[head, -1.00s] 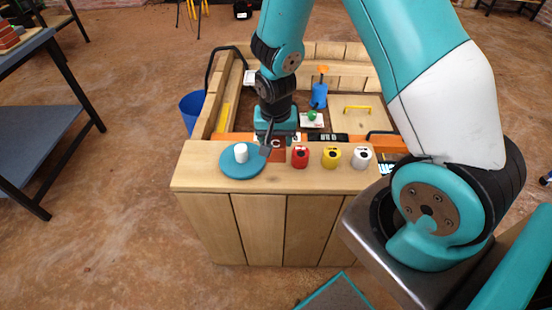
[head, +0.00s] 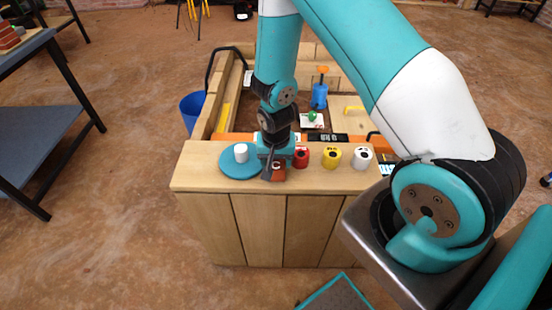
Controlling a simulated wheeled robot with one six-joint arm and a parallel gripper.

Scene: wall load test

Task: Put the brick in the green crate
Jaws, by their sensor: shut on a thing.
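My gripper (head: 271,171) points down at the front part of the wooden cart's top, between a blue plate and a red cup. It is shut on a small red-brown brick (head: 279,172) with a pale mark on it. The brick is partly hidden by the fingers, and I cannot tell whether it touches the wood. I do not see a green crate in this view.
The wooden cart (head: 262,228) carries a blue plate (head: 232,170) with a white cylinder (head: 240,152), and red (head: 301,157), yellow (head: 332,157) and white (head: 362,158) cups. A blue bucket (head: 192,108) stands behind left. A dark table (head: 30,45) with bricks is at left.

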